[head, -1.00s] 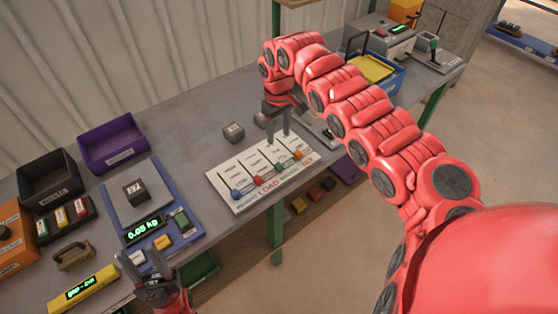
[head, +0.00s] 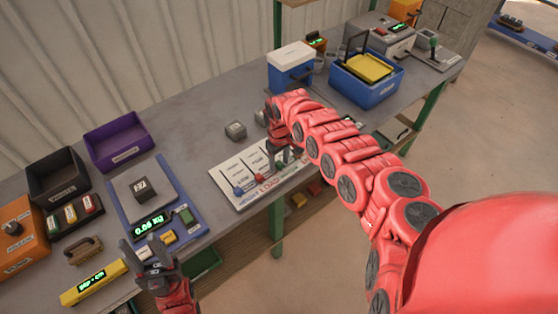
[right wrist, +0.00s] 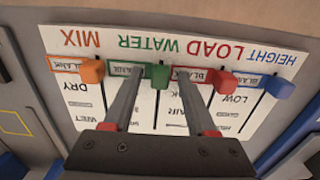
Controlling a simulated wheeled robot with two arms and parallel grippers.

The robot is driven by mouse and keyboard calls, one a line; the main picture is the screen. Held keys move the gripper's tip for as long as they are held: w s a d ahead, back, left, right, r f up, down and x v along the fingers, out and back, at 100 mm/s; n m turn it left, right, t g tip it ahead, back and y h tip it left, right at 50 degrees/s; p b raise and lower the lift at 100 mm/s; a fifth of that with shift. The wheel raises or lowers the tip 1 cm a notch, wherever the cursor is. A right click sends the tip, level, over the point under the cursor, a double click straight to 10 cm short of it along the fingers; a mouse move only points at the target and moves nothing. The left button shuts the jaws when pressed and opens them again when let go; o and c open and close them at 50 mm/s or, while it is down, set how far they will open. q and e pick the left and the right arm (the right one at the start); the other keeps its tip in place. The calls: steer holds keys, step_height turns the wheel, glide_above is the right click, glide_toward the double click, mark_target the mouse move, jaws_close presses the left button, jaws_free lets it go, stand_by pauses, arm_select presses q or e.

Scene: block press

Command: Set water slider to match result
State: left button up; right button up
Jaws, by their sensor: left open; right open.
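The slider board (head: 222,178) lies on the bench; the right wrist view shows it upside down (right wrist: 60,42) with labels HEIGHT, LOAD, WATER and MIX. The green WATER knob (right wrist: 160,76) sits at the label end of its slot. My right gripper (right wrist: 159,84) is open, with one finger on each side of the green knob; contact cannot be told. In the head view my right gripper (head: 284,157) covers the board's right part. The scale (head: 158,180) carries a dark block (head: 140,188) and its display seems to read 0.06 kg. My left gripper (head: 150,256) is open and empty at the bench's front.
The red LOAD knob (right wrist: 223,82), orange MIX knob (right wrist: 92,71) and blue HEIGHT knob (right wrist: 279,88) flank the green one closely. A grey block (head: 235,130) lies behind the board. A purple bin (head: 115,141) and a blue crate (head: 372,90) stand further off.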

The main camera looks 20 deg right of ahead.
jaws_close()
stand_by(1.4)
